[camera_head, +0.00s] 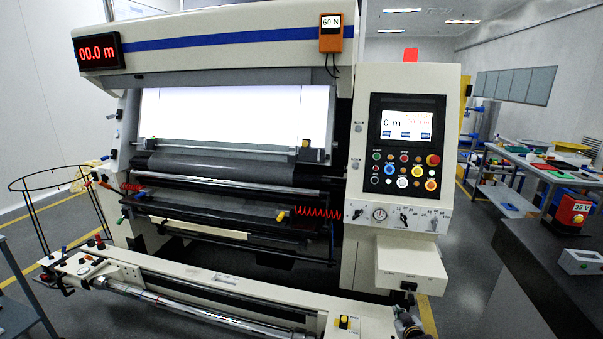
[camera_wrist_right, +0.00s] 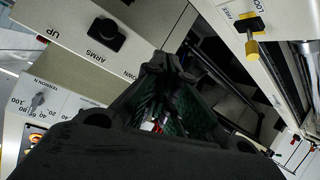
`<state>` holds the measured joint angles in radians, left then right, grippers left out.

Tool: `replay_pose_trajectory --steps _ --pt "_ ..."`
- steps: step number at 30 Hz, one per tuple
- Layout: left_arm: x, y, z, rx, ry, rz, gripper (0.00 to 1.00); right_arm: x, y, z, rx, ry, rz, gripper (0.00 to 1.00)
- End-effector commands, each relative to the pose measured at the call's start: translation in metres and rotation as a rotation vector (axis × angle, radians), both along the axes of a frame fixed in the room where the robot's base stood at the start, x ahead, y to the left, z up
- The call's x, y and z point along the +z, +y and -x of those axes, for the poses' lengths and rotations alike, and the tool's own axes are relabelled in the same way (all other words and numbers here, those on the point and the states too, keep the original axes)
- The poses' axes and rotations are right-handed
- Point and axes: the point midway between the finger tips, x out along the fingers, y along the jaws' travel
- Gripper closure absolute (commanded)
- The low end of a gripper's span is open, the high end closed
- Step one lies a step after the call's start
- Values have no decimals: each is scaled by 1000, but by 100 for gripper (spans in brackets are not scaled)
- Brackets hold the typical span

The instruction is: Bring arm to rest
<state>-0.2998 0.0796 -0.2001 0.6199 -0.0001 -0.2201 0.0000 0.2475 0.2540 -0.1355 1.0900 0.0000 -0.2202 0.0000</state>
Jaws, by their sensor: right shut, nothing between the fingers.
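My right gripper (camera_head: 407,312) shows at the bottom edge of the head view, just below the cream box (camera_head: 411,264) on the front right of the inspection machine. In the right wrist view the dark fingers of my right gripper (camera_wrist_right: 161,66) come together at their tips, with nothing held. A black knob (camera_wrist_right: 105,35) marked ARMS, with UP and DOWN, lies to the left beyond the fingertips; I cannot tell whether they touch the panel. My left gripper is not in view.
The machine's control panel (camera_head: 407,145) stands above the box. A long cream front beam (camera_head: 190,290) with a metal roller runs to the left. A dark counter (camera_head: 560,285) stands at the right, with grey floor between.

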Motion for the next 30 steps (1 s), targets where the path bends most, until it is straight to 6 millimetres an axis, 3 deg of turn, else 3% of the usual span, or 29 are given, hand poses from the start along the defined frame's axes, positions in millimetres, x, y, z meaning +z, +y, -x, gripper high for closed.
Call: replay_pose_trajectory --steps 3,15,30 --pt "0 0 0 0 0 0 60 -46 6 30 -1 71 -9 100" --pt "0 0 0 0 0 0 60 -178 25 145 -7 297 -34 100" --pt "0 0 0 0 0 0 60 -304 52 322 -12 574 -60 100"
